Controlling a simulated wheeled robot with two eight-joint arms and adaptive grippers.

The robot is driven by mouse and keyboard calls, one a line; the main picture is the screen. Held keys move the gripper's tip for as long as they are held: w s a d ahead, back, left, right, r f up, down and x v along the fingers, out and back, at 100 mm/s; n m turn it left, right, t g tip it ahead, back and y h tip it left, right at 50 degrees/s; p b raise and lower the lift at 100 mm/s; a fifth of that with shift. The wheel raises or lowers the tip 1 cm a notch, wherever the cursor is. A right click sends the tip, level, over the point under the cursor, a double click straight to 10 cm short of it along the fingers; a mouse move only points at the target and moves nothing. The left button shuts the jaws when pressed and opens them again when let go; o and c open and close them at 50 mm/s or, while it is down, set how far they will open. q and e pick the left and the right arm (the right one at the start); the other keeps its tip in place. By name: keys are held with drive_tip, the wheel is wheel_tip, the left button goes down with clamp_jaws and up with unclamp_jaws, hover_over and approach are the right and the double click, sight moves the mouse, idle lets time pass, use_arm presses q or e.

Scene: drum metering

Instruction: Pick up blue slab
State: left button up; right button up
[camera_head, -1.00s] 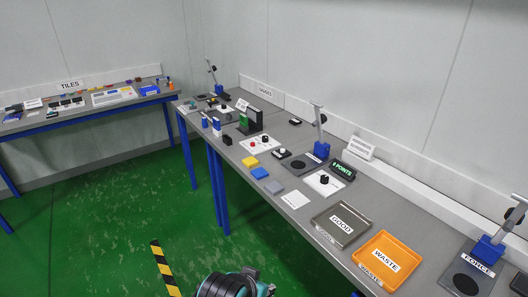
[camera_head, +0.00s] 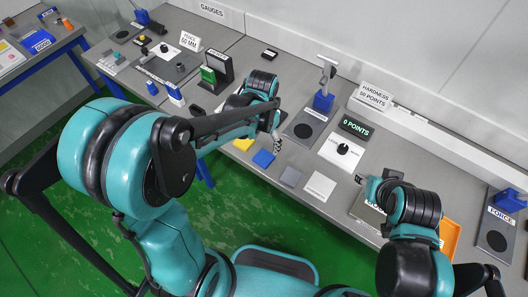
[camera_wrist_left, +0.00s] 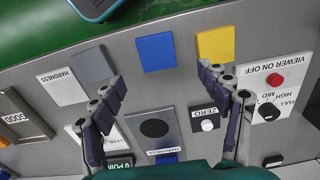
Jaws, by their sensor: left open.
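The blue slab (camera_head: 263,158) lies flat on the grey bench near its front edge, between a yellow slab (camera_head: 243,144) and a grey slab (camera_head: 290,176). My left gripper (camera_head: 277,136) is above the bench, just behind the blue slab. In the left wrist view the blue slab (camera_wrist_left: 156,52) lies beyond the spread fingertips of my open, empty left gripper (camera_wrist_left: 160,76). The yellow slab (camera_wrist_left: 215,43) and grey slab (camera_wrist_left: 92,65) flank it there. My right gripper (camera_head: 372,187) is over the bench at right; its jaws are not clear.
A hardness gauge with a blue base (camera_head: 323,101) and a display reading 0 points (camera_head: 355,127) stand behind. A white pad (camera_head: 319,187) lies right of the grey slab. My right arm partly covers the orange waste tray (camera_head: 449,238). The floor in front is green.

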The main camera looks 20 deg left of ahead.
sight(264, 157)
use_arm(q)
drive_tip(key=shift+w+f, duration=0.2)
drive_tip(key=shift+w, duration=0.1)
drive_tip(key=f+b, duration=0.1)
drive_tip(key=f, duration=0.1)
drive_tip(key=f+b, duration=0.1)
drive_tip(key=f, duration=0.2)
drive_tip(key=s+f+b, duration=0.1)
drive_tip(key=f, duration=0.1)
drive_tip(key=shift+d+f, duration=0.15)
drive_tip(key=shift+f, duration=0.15)
drive_tip(key=c, duration=1.2)
